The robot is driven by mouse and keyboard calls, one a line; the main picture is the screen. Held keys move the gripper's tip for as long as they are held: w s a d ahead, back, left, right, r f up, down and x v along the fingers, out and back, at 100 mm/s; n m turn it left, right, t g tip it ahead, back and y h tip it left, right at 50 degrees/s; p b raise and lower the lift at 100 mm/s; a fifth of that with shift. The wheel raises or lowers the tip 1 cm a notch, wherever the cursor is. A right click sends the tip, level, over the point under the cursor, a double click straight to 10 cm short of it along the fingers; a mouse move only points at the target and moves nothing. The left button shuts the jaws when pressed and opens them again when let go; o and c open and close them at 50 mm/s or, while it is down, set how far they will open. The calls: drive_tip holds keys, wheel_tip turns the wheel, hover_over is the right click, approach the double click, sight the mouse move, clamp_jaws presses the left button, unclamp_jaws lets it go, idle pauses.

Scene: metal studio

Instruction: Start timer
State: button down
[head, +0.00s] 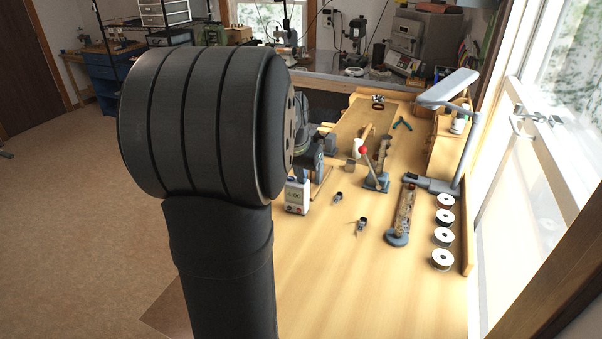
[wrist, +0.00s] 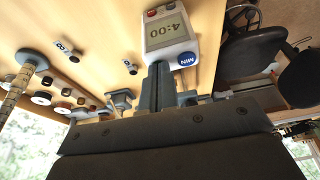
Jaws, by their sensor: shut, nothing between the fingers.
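The timer (wrist: 168,31) is a white box whose display reads 4:00, upside down in the wrist view. A blue button marked MIN (wrist: 187,58) sits at its near corner there. A red button (wrist: 152,13) and a dark button (wrist: 170,7) are at its far edge. The timer also stands on the bench in the head view (head: 297,195). My gripper (wrist: 160,69) is shut and empty, its tips close against the timer's near edge, left of the MIN button. I cannot tell whether they touch. In the head view my arm hides part of the gripper.
The wooden bench (head: 340,280) is clear at the front. Two small dark items (head: 361,224) lie right of the timer. A red-knobbed lever (head: 364,151), a lamp (head: 450,90) and several spools (head: 442,259) stand farther right.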

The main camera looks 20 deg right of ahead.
drive_tip(key=shift+s+a+f, duration=0.15)
drive_tip(key=shift+f, duration=0.5)
drive_tip(key=shift+r, duration=0.35)
wheel_tip(320, 180, up, 6)
drive_tip(key=shift+f, duration=0.25)
drive_tip(key=v, duration=0.9)
drive_tip(key=shift+r, duration=0.1)
